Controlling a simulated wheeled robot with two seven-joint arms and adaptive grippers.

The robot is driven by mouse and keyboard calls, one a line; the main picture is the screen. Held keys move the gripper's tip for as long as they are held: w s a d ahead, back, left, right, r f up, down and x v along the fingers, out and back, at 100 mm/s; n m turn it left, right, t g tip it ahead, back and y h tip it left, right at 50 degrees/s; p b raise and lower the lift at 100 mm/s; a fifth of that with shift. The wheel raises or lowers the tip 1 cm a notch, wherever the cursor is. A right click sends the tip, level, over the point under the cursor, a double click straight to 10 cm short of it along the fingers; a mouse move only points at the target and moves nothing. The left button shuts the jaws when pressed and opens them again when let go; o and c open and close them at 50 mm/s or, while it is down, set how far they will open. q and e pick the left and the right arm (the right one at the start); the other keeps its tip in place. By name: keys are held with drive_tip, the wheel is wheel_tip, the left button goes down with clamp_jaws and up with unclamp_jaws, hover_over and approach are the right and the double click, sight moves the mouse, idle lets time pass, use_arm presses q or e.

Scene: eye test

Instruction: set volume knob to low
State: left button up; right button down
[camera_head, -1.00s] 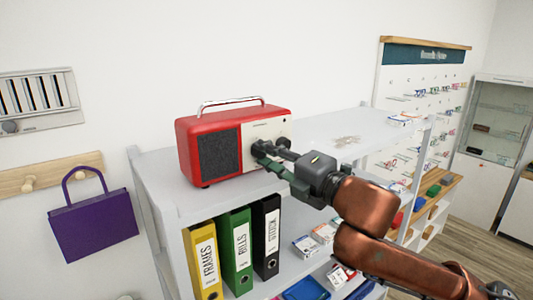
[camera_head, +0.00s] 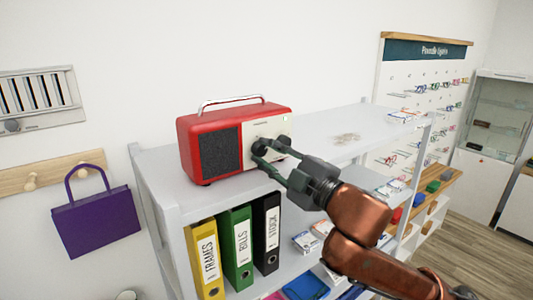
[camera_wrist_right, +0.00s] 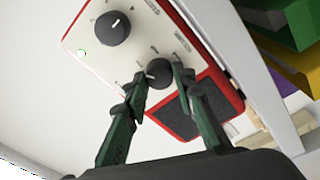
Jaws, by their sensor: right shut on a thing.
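A red radio (camera_head: 198,131) with a cream front panel and dark speaker grille stands on top of the white shelf unit. Its panel has two dark round knobs. My right gripper (camera_head: 266,153) reaches in from the right, its fingers at the knob nearer the speaker. In the right wrist view, the gripper (camera_wrist_right: 160,75) is shut on this knob (camera_wrist_right: 159,71), one finger each side. A small white mark shows at the knob's left edge. The other knob (camera_wrist_right: 113,27) is free, with a white pointer line. I cannot read the panel labels. My left gripper is out of view.
The white shelf top (camera_head: 322,129) is mostly clear right of the radio. Yellow, green and black binders (camera_head: 237,247) stand on the shelf below. A purple bag (camera_head: 95,218) hangs at left. Small boxes lie below my right arm.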

drive_tip(key=shift+m, duration=0.3)
drive_tip(key=c, duration=1.6)
unclamp_jaws()
drive_tip(key=shift+d, duration=0.1)
drive_tip(key=v, duration=1.2)
